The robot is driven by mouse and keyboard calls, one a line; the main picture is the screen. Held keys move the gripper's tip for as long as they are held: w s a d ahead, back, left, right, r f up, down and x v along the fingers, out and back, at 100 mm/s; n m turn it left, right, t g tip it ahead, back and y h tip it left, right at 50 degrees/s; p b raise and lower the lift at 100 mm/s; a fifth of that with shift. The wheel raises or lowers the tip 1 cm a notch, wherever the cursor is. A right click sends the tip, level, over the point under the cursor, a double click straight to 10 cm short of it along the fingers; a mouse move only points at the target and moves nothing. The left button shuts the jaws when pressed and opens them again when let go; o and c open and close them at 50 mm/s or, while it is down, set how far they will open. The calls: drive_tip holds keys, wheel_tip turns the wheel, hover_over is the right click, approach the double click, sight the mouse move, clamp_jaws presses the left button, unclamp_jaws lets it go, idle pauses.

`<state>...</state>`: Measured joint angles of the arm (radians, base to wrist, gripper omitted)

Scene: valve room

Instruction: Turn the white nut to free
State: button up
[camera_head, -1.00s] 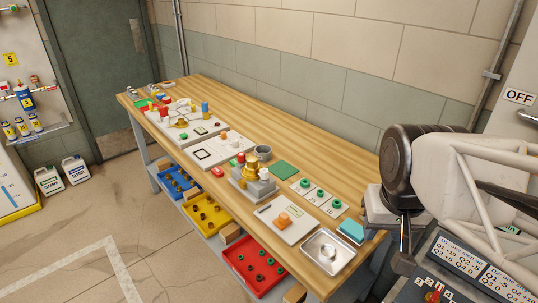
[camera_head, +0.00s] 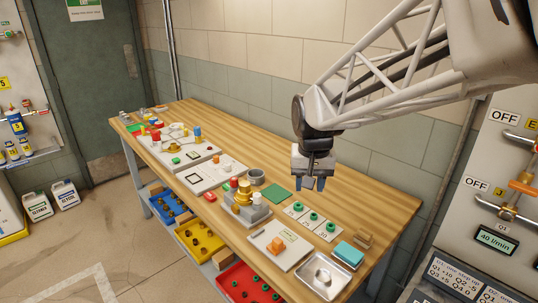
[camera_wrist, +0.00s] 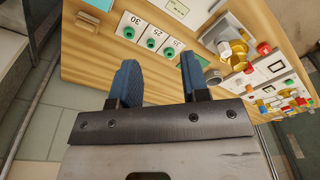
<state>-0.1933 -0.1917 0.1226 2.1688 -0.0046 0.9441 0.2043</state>
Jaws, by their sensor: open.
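A grey fixture block (camera_head: 247,215) stands on the workbench with a stack of brass parts (camera_head: 243,196) on it. A small white piece (camera_head: 257,198), which looks like the white nut, sits at the right side of the brass.
Number cards with green rings (camera_head: 314,217) lie right of the fixture. A green square (camera_head: 276,193) and a grey bowl (camera_head: 257,177) are behind it. A board with an orange piece (camera_head: 276,245) and a metal tray (camera_head: 342,271) are nearer.

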drive_tip(key=g, duration=0.1)
hover_over(257, 194)
drive_tip(key=f, duration=0.5)
drive_tip(key=d+f, duration=0.1)
drive_tip(key=f, duration=0.1)
drive_tip(key=shift+s+f, duration=0.3)
drive_tip(key=shift+s, duration=0.1)
drive_tip(key=shift+w+a+f, duration=0.3)
drive_tip(key=shift+w+a, duration=0.05)
drive_tip(key=shift+a, duration=0.15)
drive_tip(key=shift+f, duration=3.9)
drive_tip(key=shift+c, duration=0.2)
drive_tip(key=c, duration=0.6)
